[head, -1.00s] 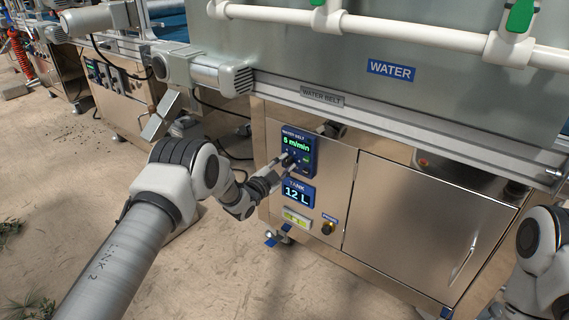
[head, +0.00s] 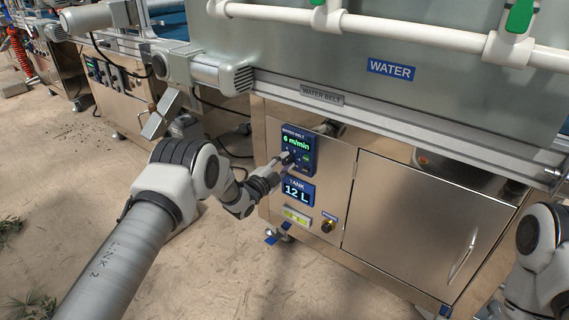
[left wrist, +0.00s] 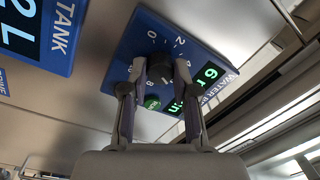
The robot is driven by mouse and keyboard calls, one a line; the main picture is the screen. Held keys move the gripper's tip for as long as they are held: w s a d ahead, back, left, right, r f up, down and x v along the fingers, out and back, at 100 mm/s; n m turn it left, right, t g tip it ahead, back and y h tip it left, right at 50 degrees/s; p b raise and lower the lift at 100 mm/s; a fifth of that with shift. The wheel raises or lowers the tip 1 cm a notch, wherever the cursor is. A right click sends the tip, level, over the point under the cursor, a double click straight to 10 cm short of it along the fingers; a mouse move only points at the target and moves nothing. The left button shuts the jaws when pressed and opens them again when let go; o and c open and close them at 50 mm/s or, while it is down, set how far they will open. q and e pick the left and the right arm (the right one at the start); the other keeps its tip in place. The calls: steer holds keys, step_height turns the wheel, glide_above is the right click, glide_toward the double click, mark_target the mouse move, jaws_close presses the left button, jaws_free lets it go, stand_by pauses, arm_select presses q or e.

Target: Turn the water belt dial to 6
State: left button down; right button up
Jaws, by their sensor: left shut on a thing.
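The water belt panel (head: 299,147) is a blue box on the steel cabinet front, and its green display (head: 296,142) reads 6 m/min. In the left wrist view the panel (left wrist: 195,38) shows a black dial (left wrist: 161,68) ringed by numbers, with 0, 2 and 8 legible, and the display (left wrist: 205,80) shows a 6. My left gripper (head: 284,161) is shut on the dial, one finger on each side; its fingers also show in the left wrist view (left wrist: 160,80). They hide part of the dial and its pointer. My right gripper is not in view.
Below the panel is a blue tank display (head: 296,192) reading 12 L, with a black knob (head: 328,226) lower right. A steel cabinet door (head: 405,225) with a handle is to the right. A motor (head: 222,72) juts out above my left arm. Open floor lies in front.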

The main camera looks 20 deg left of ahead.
arm_select(q)
steer(key=c, duration=0.9)
jaws_free()
steer(key=v, duration=1.2)
steer(key=shift+f, duration=0.15)
